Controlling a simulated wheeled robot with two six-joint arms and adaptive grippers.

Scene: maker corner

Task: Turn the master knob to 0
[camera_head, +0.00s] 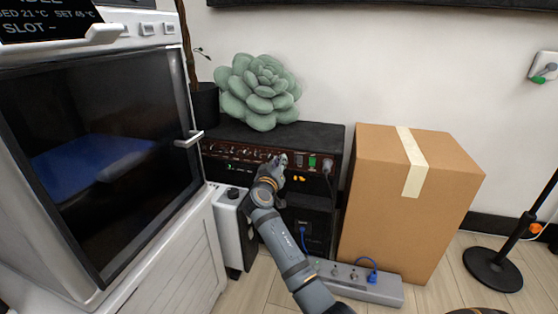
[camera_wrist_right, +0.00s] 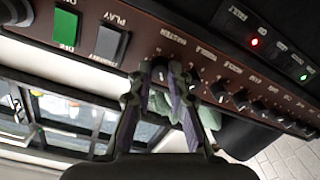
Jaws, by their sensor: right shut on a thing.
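The black amplifier with a brown control panel (camera_head: 228,151) stands against the wall in the head view. A row of dark knobs runs along the panel, which fills the top of the right wrist view (camera_wrist_right: 215,75). My right gripper (camera_head: 275,165) is at the right part of this row. In the right wrist view its fingers (camera_wrist_right: 160,78) are shut on the master knob (camera_wrist_right: 160,68), just below the MASTER label. The fingers cover much of the knob, and I cannot read its setting. My left gripper is not in view.
A green rocker switch (camera_wrist_right: 65,25) and a dark PLAY switch (camera_wrist_right: 110,42) sit beside the knob. A cardboard box (camera_head: 390,205) stands right of the amplifier, a white oven-like machine (camera_head: 190,235) to its left. A power strip (camera_head: 380,288) lies on the floor. A succulent (camera_head: 260,90) sits on top.

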